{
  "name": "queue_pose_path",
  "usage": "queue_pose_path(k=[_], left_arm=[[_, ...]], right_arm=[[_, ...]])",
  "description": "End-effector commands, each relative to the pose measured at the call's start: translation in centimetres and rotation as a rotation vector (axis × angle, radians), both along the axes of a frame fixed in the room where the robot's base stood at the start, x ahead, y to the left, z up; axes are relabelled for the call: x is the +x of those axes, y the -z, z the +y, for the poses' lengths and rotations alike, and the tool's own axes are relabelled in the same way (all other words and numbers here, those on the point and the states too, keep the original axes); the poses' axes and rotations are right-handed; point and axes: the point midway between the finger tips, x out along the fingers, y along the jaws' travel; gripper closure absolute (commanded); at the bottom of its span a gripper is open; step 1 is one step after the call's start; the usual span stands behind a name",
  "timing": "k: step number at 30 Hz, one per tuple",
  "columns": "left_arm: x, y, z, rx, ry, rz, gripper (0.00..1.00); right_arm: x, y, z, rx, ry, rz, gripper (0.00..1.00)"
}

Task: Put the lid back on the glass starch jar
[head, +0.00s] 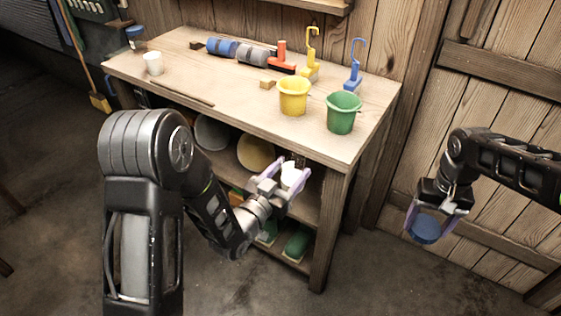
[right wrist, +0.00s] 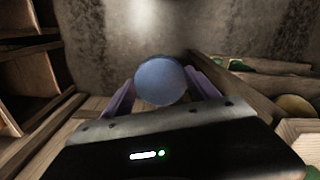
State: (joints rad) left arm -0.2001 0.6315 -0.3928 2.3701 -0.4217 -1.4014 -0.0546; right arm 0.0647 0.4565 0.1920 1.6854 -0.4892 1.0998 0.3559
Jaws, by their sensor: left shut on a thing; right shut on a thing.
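My left gripper (head: 281,184) is shut on a small white-filled jar (head: 290,175), which I take for the glass starch jar. It is held in front of the workbench's front edge, and the fingers hide part of it. My right gripper (head: 436,220) is shut on a round blue lid (head: 425,230), held in the air to the right of the bench, well apart from the jar. In the right wrist view the lid (right wrist: 161,80) shows as a blue disc between the two purple fingers.
The wooden workbench (head: 215,88) holds a yellow bucket (head: 293,97), a green bucket (head: 343,114), a white cup (head: 153,64) and blue and grey rolls (head: 222,47). Bowls and green things fill its lower shelves. The floor between my grippers is clear.

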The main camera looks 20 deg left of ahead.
Motion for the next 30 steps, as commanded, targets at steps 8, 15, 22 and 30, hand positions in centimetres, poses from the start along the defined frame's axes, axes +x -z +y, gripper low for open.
queue_pose_path(k=[8, 15, 22, 30], left_arm=[[-3.0, 1.0, -6.4, 0.001, 0.390, -0.001, 1.00], [-5.3, 1.8, -11.4, 0.001, 0.688, -0.002, 1.00], [-6.2, 2.0, -13.2, 0.002, 0.799, -0.002, 1.00], [-6.2, 2.0, -13.3, 0.001, 0.804, -0.001, 1.00]], right_arm=[[0.0, 0.0, 0.0, 0.000, 0.000, 0.000, 0.75], [0.0, 0.0, 0.0, 0.000, 0.000, 0.000, 0.75], [0.0, 0.0, 0.0, 0.000, 0.000, 0.000, 0.75], [0.0, 0.0, 0.0, 0.000, 0.000, 0.000, 0.75]])
